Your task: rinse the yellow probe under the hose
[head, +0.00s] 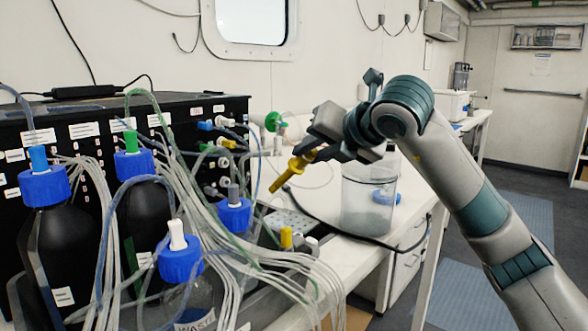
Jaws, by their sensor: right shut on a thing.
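The yellow probe (291,170) is in my right gripper (316,150), which is shut on its upper end. The probe tilts, its lower tip pointing down and left, and it hangs above the white bench. A thin dark cable (335,224) runs from near the probe down across the bench and past its front edge. Several thin tubes and hoses loop in front of the black panel; I cannot tell which of them is the rinsing hose. No water shows. My left gripper is not in view.
A clear cylindrical container (366,205) stands on the white bench (413,200) just right of the gripper.

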